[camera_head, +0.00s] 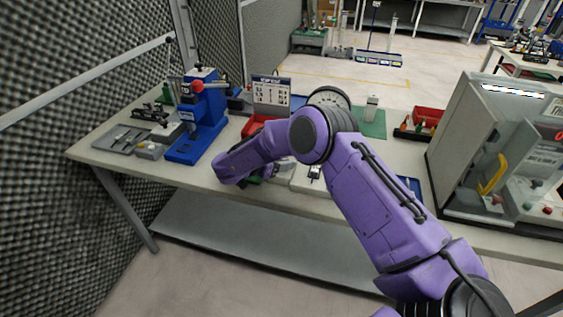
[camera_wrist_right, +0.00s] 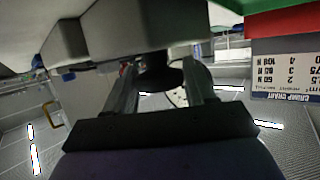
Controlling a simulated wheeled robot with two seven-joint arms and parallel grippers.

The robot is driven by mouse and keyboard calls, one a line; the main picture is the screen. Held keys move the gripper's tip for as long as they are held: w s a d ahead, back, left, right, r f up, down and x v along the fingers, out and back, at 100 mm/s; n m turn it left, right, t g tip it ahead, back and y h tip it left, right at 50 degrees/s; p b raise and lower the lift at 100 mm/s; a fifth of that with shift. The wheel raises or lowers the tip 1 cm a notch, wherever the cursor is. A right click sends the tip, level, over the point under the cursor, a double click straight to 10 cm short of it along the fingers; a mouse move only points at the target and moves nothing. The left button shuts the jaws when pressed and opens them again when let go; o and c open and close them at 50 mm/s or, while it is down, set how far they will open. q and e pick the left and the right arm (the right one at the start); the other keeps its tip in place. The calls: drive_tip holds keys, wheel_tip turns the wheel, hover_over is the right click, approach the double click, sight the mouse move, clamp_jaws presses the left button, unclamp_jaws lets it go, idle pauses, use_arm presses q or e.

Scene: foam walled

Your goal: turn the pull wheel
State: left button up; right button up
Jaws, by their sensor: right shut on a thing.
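My right arm reaches over the workbench from the right. Its wrist hangs low at the bench's front edge, and the right gripper (camera_head: 259,176) is mostly hidden there. In the right wrist view, the two fingers of my right gripper (camera_wrist_right: 160,80) stand on either side of a dark rounded part (camera_wrist_right: 168,73), apparently the pull wheel, and are shut on it. The wheel's full outline and its tester are largely hidden by the fingers and arm. A grey block-shaped body is close beside the fingers in the wrist view. My left gripper is not in view.
A blue press (camera_head: 203,118) with a red knob stands left on the bench (camera_head: 135,163). A crimp chart (camera_head: 271,94) and a round dial (camera_head: 328,97) stand behind my arm. A clear-doored cabinet (camera_head: 493,150) is at right. A foam wall borders the left.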

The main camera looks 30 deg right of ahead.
drive_tip(key=shift+f+m+g, duration=0.1)
drive_tip(key=shift+m+g, duration=0.2)
drive_tip(key=shift+g, duration=0.1)
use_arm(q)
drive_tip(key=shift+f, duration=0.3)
use_arm(e)
drive_tip(key=o, duration=0.9)
drive_tip(key=shift+o, duration=0.2)
use_arm(q)
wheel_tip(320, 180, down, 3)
drive_tip(key=b, duration=0.3)
use_arm(e)
drive_tip(key=v, duration=1)
drive_tip(key=shift+a, duration=0.15)
drive_tip(key=shift+s, duration=0.1)
